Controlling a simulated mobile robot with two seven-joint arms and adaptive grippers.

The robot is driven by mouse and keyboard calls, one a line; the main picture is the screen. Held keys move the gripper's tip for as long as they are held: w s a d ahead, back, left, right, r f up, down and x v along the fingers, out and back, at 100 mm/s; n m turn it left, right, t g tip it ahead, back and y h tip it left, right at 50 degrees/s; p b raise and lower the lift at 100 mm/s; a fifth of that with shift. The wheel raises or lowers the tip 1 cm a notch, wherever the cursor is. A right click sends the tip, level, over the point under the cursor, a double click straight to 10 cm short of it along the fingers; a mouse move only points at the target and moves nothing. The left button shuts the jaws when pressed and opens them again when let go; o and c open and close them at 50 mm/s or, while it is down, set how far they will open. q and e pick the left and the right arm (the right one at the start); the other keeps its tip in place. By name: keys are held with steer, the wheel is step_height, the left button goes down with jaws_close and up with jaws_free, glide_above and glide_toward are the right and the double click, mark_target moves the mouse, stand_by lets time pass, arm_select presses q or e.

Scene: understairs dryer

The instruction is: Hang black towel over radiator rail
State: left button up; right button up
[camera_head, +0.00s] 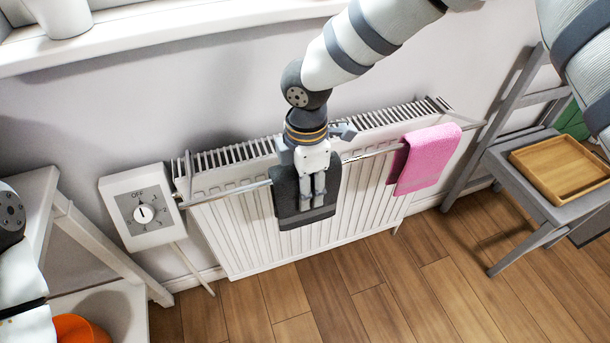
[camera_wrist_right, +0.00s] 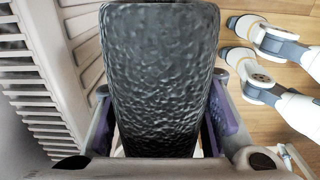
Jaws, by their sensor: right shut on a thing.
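The black towel (camera_head: 288,207) hangs against the front of the white radiator, at the rail (camera_head: 233,190), left of the pink towel. My right gripper (camera_head: 313,198) is in front of the towel, pointing down, its two fingers close together and shut on it. In the right wrist view the towel (camera_wrist_right: 160,80) fills the space between the fingers (camera_wrist_right: 158,135) as a dark, textured sheet. The gripper hides part of the towel and rail, so I cannot tell how the towel lies over the rail. My left gripper is outside both views; only part of my left arm shows.
A pink towel (camera_head: 428,158) hangs on the rail at the right. A white control box (camera_head: 142,208) with a dial is left of the radiator (camera_head: 240,240). A grey stand with a wooden tray (camera_head: 562,166) is at right. White shelving (camera_head: 98,245) with an orange object (camera_head: 80,329) is at lower left.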

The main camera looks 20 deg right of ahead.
steer(key=o, duration=1.2)
steer(key=shift+o, duration=0.2)
step_height(320, 180, up, 12)
steer(key=shift+s, duration=0.1)
